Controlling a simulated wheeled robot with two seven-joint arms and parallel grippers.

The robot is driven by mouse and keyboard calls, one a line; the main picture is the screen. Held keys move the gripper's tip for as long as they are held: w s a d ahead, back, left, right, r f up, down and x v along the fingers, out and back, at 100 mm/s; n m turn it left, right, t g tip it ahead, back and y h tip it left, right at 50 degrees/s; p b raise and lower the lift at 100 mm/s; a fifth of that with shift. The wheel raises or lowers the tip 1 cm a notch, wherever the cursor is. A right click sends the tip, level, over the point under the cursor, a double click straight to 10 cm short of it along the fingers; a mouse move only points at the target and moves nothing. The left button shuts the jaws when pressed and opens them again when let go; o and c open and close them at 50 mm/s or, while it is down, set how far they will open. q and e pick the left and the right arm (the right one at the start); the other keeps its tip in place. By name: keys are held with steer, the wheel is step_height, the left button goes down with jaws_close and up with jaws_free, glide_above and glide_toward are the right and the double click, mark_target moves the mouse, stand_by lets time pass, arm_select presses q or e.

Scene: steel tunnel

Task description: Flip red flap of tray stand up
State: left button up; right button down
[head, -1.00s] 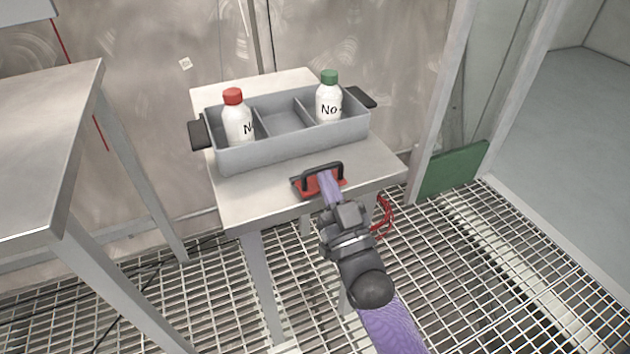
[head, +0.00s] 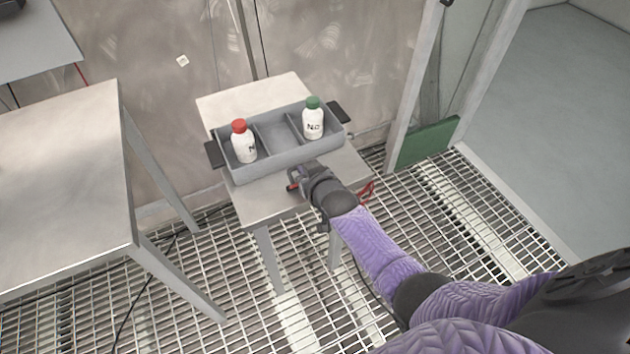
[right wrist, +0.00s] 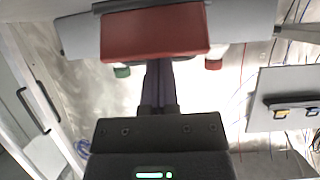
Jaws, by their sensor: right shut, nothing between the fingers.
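The tray stand (head: 262,205) is a small metal table holding a grey tray. Its red flap (head: 292,187) is at the stand's front edge, mostly hidden behind my right gripper in the head view. In the right wrist view the red flap (right wrist: 155,35) shows as a broad red plate close to the camera. My right gripper (head: 298,177) is shut and empty at the flap. Its narrow fingers (right wrist: 160,72) reach to the plate's edge in the wrist view; I cannot tell whether they touch. My left gripper is not in view.
The grey tray (head: 283,163) holds a red-capped bottle (head: 243,146) and a green-capped bottle (head: 313,122). A larger metal table (head: 65,190) stands at left. The grating floor (head: 430,225) is open to the right.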

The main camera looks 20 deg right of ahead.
steer(key=shift+w+r+g+p, duration=0.3)
steer(key=shift+w+r+g, duration=0.05)
steer(key=shift+g, duration=0.05)
steer(key=shift+w+f+g, duration=0.1)
steer(key=shift+w+g, duration=0.15)
steer(key=shift+g, duration=0.25)
steer(key=shift+w+f+g, duration=0.1)
steer(key=shift+w+g, duration=0.1)
steer(key=shift+g, duration=0.2)
steer(key=shift+w+f+g, duration=0.15)
steer(key=shift+w+g, duration=0.1)
steer(key=shift+g, duration=0.25)
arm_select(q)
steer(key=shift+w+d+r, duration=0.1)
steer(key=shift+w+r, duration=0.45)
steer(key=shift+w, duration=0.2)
arm_select(e)
steer(key=shift+w+f, duration=0.15)
steer(key=shift+w, duration=0.4)
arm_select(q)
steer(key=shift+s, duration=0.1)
arm_select(e)
steer(key=shift+w, duration=0.15)
